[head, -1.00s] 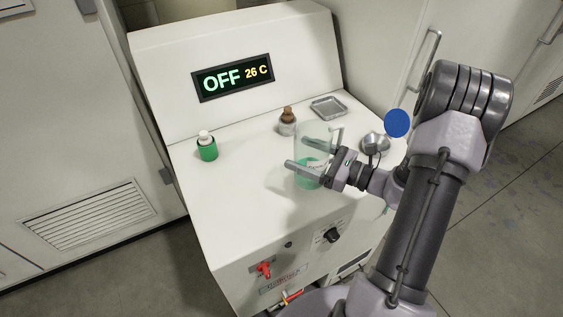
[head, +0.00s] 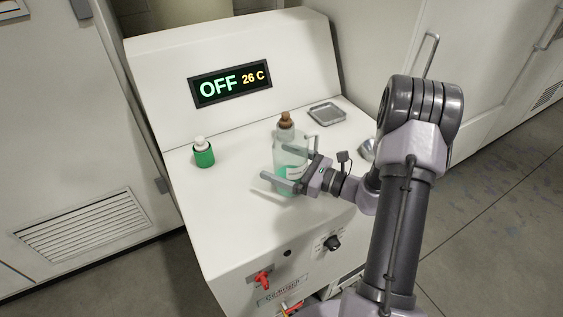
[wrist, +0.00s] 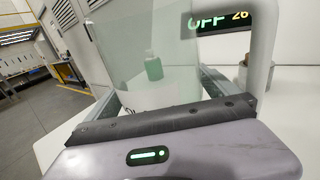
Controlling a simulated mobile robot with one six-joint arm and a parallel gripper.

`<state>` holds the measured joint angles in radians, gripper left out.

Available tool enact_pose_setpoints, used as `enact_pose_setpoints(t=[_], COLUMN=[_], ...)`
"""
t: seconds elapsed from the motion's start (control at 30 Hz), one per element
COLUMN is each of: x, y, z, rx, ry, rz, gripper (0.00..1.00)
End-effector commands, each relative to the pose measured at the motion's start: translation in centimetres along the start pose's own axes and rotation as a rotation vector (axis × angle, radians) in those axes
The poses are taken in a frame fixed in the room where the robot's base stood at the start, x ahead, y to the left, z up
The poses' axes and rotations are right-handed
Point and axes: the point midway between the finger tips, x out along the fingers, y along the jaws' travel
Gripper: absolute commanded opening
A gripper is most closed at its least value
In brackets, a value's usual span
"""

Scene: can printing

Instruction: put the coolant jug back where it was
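The coolant jug (head: 290,160) is a clear vessel with pale green liquid low in it and a handle on its right. It stands upright over the white machine top, in front of the brown-stoppered bottle. My gripper (head: 273,160) reaches in from the right, with one finger on each side of the jug, closed on its body. In the wrist view the clear jug (wrist: 135,40) fills the space between the fingers, with its handle at the right. I cannot tell whether its base touches the surface.
A green bottle with a white cap (head: 203,153) stands at the left. The brown-stoppered bottle (head: 286,120) is partly behind the jug. A metal tray (head: 326,114) lies at back right, and a metal bowl (head: 367,150) is partly behind my arm. The front-left top is clear.

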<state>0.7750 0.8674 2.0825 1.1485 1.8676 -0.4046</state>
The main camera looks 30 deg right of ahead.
Motion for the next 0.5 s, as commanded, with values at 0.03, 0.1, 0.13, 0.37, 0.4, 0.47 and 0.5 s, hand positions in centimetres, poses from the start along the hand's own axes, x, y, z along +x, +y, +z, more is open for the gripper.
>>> enact_pose_setpoints(t=[0.03,0.1,0.13,0.37,0.4,0.47,0.5], x=[0.0,0.0,0.0,-1.4,-2.3,-3.7,-4.6], y=[0.0,0.0,0.0,-0.1,-0.1,-0.1,-0.1], z=[0.0,0.0,0.0,0.5,0.5,0.6,0.6], rx=[0.000,0.000,0.000,0.000,0.000,0.002,0.002], ry=[0.000,0.000,0.000,0.001,0.001,0.000,0.000], rz=[0.000,0.000,0.000,-0.004,-0.004,-0.006,-0.006], gripper=[1.00,1.00,1.00,1.00,1.00,1.00,1.00])
